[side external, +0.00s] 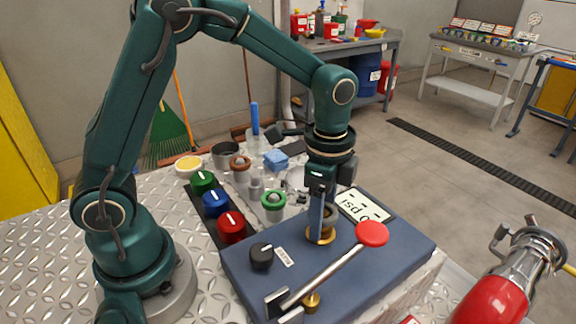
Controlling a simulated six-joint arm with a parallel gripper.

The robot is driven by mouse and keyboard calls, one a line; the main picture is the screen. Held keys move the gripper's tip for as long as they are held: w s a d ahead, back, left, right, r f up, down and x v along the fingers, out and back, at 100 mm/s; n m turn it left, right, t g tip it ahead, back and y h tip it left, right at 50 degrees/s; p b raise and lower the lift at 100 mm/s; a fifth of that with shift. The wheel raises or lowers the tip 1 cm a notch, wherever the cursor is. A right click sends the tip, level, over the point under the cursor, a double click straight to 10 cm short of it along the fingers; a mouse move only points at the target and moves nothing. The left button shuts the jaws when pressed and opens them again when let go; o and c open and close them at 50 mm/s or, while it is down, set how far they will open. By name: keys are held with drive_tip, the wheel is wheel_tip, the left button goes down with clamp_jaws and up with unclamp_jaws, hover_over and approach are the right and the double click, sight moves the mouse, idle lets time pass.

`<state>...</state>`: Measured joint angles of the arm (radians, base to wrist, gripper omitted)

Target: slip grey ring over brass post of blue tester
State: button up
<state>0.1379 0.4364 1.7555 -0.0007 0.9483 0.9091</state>
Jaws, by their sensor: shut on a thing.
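The blue tester (400,240) lies on the metal-topped table, with a readout, a black knob and a red-ended lever on its top. My gripper (321,225) points down over the tester, its narrow fingers close together and shut. The fingertips are right at a round brass fitting (320,238) on the tester, which looks like the brass post's base. The post is mostly hidden by the fingers. The grey ring cannot be made out clearly; it appears to be held between the fingers, small and hidden. I cannot tell whether it is around the post or above it.
The lever (335,268) with its red end (372,233) lies close to the right of my gripper. Red, blue and green knobs (216,203) stand left of the tester. A red extinguisher-like cylinder (497,292) is at right.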

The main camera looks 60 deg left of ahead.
drive_tip(key=shift+f, duration=0.25)
idle(0.4)
drive_tip(key=shift+f, duration=0.35)
drive_tip(key=shift+f, duration=0.4)
idle(0.5)
drive_tip(key=o, duration=1.1)
drive_tip(key=shift+s, duration=0.1)
drive_tip(key=shift+d, duration=0.1)
drive_tip(key=shift+c, duration=1.1)
